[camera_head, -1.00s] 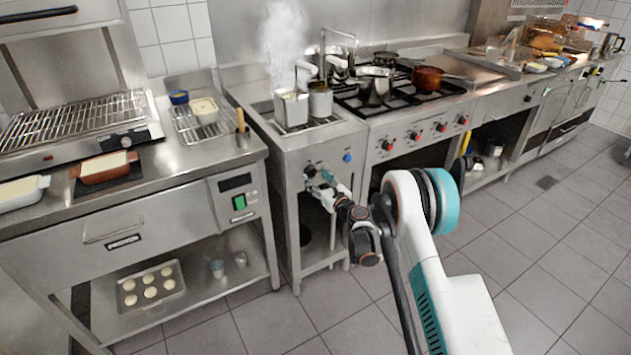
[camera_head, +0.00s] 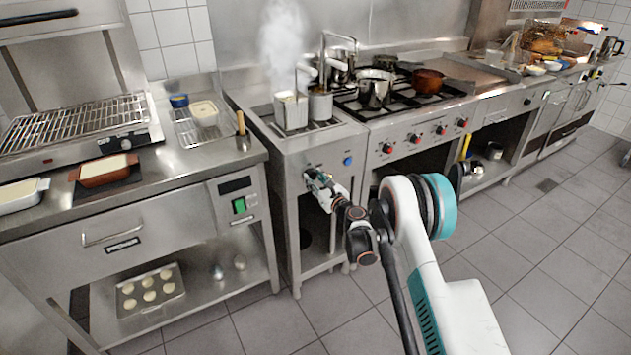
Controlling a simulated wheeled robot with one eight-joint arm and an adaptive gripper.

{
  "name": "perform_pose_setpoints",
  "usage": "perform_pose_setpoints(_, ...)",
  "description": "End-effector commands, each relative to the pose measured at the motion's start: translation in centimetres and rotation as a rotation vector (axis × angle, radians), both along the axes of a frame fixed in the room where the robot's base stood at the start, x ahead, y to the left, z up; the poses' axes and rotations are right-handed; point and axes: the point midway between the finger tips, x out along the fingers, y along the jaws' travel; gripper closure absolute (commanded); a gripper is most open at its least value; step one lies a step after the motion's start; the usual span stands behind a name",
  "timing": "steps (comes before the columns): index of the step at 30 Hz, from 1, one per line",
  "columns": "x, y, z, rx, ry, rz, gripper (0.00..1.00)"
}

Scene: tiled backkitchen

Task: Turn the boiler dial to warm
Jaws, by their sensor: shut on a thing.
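The boiler (camera_head: 325,150) is the narrow steel unit in the middle, with steam rising above its top. I cannot read the dial's setting or marks. A blue knob (camera_head: 347,160) on the same panel is to the right of my gripper, apart from it.
Steel baskets (camera_head: 291,110) sit in the boiler top. A stove with red knobs (camera_head: 440,130) and pots (camera_head: 375,88) stands to the right. A counter (camera_head: 165,160) with a green switch (camera_head: 239,205) stands to the left. The floor (camera_head: 520,270) at right is clear.

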Motion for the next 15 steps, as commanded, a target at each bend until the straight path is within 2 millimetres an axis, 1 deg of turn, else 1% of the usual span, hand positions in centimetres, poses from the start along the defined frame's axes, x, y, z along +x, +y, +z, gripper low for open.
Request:
perform_pose_setpoints(8, 0.00, -0.02, -0.01, -0.107, -0.072, 0.000, 0.90)
perform_pose_setpoints(15, 0.02, -0.05, -0.01, -0.279, -0.189, 0.000, 0.90)
